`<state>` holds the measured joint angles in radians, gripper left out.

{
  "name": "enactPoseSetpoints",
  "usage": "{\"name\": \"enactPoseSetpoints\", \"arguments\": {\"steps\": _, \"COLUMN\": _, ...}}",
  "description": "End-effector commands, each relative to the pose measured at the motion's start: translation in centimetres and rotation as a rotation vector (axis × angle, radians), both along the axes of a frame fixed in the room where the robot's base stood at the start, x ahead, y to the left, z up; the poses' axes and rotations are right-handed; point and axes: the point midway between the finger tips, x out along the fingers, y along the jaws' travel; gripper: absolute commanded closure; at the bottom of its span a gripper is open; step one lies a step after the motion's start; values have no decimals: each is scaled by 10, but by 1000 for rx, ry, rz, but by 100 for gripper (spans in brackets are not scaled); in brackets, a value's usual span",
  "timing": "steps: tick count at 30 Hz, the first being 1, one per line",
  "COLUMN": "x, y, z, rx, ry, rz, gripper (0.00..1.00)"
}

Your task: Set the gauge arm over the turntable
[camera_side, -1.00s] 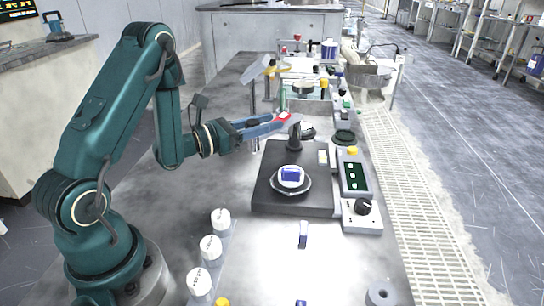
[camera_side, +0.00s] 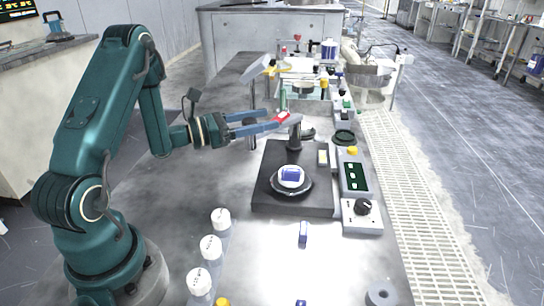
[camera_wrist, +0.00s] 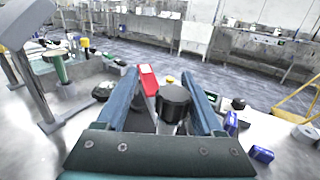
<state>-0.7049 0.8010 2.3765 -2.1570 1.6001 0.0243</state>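The turntable (camera_side: 274,187) is a dark round disc on a black base plate, with a blue and white block on it. A grey post with a dark knob (camera_wrist: 173,101) stands behind it on the plate. The gauge arm, with a red part (camera_side: 283,117), is at the top of this post, behind the turntable rather than over it. The red part (camera_wrist: 147,79) also shows in the wrist view, beyond the knob. My gripper (camera_side: 271,122) has its two blue fingers spread, reaching from the left to the post top. In the wrist view, the knob appears between the fingers; contact is unclear.
A control box (camera_side: 354,178) with a green display and a dial stands right of the plate. Several white-capped jars (camera_side: 210,247) stand at the front left. A lamp-like stand (camera_wrist: 38,85) is close on the left in the wrist view.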

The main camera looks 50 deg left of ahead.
Motion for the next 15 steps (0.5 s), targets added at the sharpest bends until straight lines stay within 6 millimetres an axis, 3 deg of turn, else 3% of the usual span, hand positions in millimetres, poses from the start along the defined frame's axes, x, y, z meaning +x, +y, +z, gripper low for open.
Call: {"name": "enactPoseSetpoints", "arguments": {"steps": 15, "x": -4, "y": 35, "z": -2, "rx": 12, "ry": 8, "rz": -242, "gripper": 31}}
